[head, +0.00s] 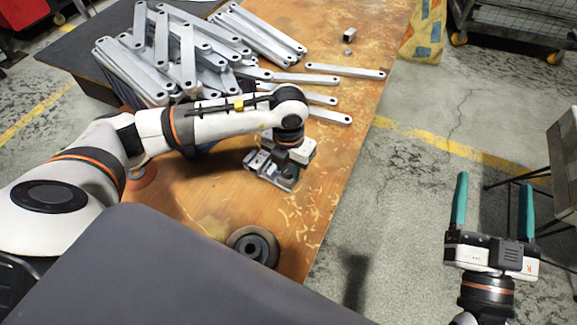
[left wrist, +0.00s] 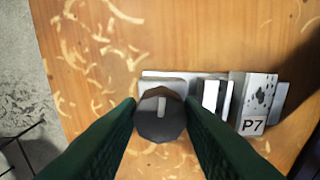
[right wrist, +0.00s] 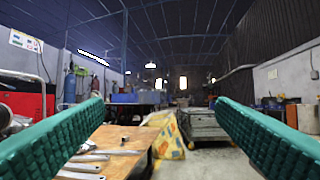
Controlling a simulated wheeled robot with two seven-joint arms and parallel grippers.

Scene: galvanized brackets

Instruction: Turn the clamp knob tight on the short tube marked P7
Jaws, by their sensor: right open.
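In the head view the metal fixture (head: 272,178) lies on the wooden table under my left gripper (head: 286,158), which hides the knob. My right gripper (head: 494,220) is open and empty, off the table's right side.
Many galvanized brackets (head: 185,50) are piled at the table's back left, with loose ones beside it. A dark round wheel-like part (head: 253,246) is near the front. A small metal block (head: 349,35) stands at the back. The table (head: 335,165) is bare right of the fixture.

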